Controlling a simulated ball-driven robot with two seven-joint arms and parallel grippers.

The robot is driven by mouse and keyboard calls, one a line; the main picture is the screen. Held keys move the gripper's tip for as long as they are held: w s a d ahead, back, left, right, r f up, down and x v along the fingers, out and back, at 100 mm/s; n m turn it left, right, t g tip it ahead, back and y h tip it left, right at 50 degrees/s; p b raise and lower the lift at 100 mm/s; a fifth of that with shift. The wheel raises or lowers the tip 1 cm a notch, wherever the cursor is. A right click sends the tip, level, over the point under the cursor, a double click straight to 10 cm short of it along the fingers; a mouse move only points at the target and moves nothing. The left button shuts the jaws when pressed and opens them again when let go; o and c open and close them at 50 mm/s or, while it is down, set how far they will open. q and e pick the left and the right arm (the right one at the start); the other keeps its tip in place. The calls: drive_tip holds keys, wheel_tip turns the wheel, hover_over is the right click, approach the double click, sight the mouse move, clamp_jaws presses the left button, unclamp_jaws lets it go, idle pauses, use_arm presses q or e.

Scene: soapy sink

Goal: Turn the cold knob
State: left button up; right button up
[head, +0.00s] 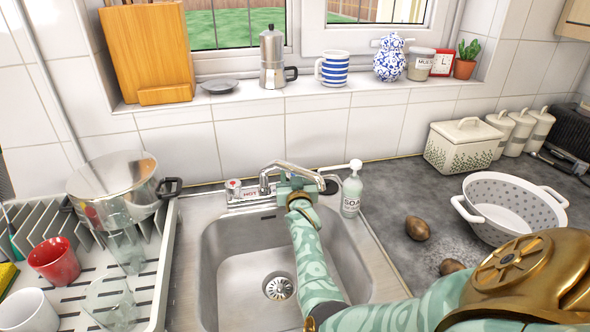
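The tap (275,170) stands at the back edge of the sink, with its spout curving over the basin. The hot knob (233,187), with a red label beside it, is at the tap's left end. The tap's right end, where a cold knob would sit, is mostly hidden behind my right gripper (293,182). That gripper is at the right part of the tap, close to or touching it; I cannot tell which. Its fingers are too small and covered to show whether they are open. My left gripper is not in view.
A soap bottle (351,191) stands just right of the tap. A large pot (113,182) and glasses are on the drying rack at left. A white colander (513,205) and potatoes (417,228) are on the right counter. The sink basin (230,260) is empty.

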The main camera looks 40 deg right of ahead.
drive_tip(key=shift+s+r+n+t+y+p, duration=0.1)
drive_tip(key=shift+s+n+t+y+p, duration=0.1)
drive_tip(key=shift+n+t+y+p, duration=0.65)
drive_tip(key=shift+y+p, duration=0.55)
drive_tip(key=shift+p, duration=0.05)
drive_tip(key=shift+f+n+t+y+p, duration=0.25)
drive_tip(key=shift+n+y+p, duration=0.15)
drive_tip(key=shift+n+y, duration=0.55)
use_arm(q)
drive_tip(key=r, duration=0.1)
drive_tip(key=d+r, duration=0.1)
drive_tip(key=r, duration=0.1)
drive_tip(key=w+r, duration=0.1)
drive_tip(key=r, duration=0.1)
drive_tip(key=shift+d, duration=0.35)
use_arm(e)
drive_tip(key=shift+y, duration=0.35)
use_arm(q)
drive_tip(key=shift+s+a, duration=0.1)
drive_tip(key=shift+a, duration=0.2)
use_arm(e)
drive_tip(key=shift+w+r, duration=0.1)
drive_tip(key=o, duration=0.7)
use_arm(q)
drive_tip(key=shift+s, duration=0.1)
use_arm(e)
drive_tip(key=o, duration=0.3)
drive_tip(key=shift+r, duration=0.15)
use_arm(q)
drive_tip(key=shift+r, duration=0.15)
